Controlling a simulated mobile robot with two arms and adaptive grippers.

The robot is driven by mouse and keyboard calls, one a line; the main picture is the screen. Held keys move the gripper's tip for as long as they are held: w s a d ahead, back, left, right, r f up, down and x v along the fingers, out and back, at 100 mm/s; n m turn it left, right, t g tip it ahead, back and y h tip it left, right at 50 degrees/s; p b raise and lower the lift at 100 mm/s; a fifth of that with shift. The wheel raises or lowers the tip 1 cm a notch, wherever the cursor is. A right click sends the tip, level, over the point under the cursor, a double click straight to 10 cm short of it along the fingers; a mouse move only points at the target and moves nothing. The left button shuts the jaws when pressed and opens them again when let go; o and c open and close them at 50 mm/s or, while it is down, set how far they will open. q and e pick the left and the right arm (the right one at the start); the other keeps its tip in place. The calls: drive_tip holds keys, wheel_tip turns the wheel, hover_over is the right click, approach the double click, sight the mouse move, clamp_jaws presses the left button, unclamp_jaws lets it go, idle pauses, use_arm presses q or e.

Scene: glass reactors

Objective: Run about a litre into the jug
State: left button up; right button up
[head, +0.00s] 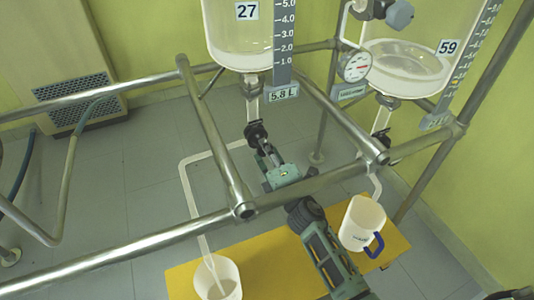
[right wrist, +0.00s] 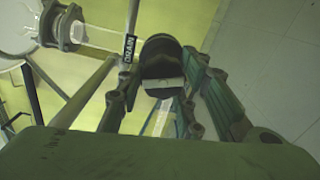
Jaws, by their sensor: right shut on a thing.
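Reactor 27 (head: 238,35) is a clear glass vessel with pale liquid low inside and a scale whose plate reads 5.8 L. Below it is a dark drain valve (head: 256,134), with a pale tube (head: 188,185) running left and down to a white jug (head: 217,277) at the bottom edge. The jug seems to hold some liquid; I cannot tell if any is flowing. My right gripper (head: 262,150) reaches up to the valve and is shut on its dark handle (right wrist: 162,58), beside a DRAIN label in the right wrist view. My left gripper is out of view.
Reactor 59 (head: 405,65) hangs at right with a pressure gauge (head: 355,66). A white jug with a blue handle (head: 362,222) stands below it. Both jugs are on a yellow platform (head: 262,262). Metal rails (head: 130,240) cross in front of and around my right arm.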

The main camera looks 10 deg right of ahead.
drive_tip(key=shift+a+r+n, duration=0.1)
drive_tip(key=shift+r+n, duration=0.1)
drive_tip(key=shift+n, duration=0.5)
drive_tip(key=o, duration=1.1)
drive_tip(key=shift+a+f, duration=0.1)
drive_tip(key=s+d, duration=0.2)
drive_tip(key=s, duration=0.9)
drive_tip(key=shift+s+d, duration=0.2)
drive_tip(key=shift+s, duration=0.2)
